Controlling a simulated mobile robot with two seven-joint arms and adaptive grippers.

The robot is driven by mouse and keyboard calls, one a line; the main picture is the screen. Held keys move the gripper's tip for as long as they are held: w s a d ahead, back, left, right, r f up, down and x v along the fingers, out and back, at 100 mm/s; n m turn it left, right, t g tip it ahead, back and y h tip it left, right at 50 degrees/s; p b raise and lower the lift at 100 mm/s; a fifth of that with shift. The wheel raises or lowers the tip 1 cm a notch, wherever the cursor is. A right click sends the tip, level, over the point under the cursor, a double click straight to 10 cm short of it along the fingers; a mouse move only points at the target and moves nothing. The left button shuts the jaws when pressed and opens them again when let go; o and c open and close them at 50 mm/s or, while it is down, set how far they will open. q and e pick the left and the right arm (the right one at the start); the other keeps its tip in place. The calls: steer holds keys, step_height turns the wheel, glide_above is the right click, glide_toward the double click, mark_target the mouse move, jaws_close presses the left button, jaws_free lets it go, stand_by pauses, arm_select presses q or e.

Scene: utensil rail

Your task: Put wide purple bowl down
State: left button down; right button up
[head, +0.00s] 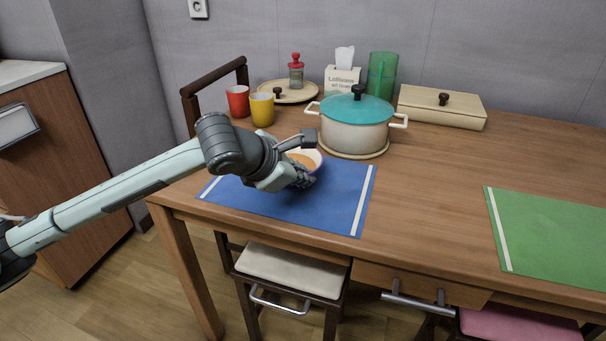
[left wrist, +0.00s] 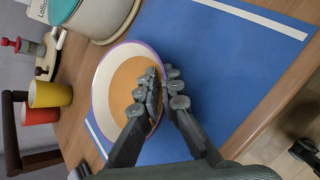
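The wide purple bowl (head: 312,154) has a purple outer rim, a white inside and an orange-brown filling. It is over the back part of the blue mat (head: 335,200), partly hidden by my left gripper (head: 302,178) in the head view. In the left wrist view the bowl (left wrist: 115,85) looks about level. My left gripper (left wrist: 165,85) has one finger inside the bowl and one outside, closed on the rim. I cannot tell whether the bowl's base touches the mat. My right gripper is not in view.
A white pot with a teal lid (head: 357,118) stands just behind the bowl on a round trivet. Yellow (head: 262,110) and red (head: 238,101) cups stand at the back left. A green mat (head: 555,235) lies to the right. The front of the blue mat is clear.

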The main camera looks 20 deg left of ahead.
arm_select(q)
steer(key=c, duration=1.7)
jaws_free()
steer(key=shift+r, duration=0.15)
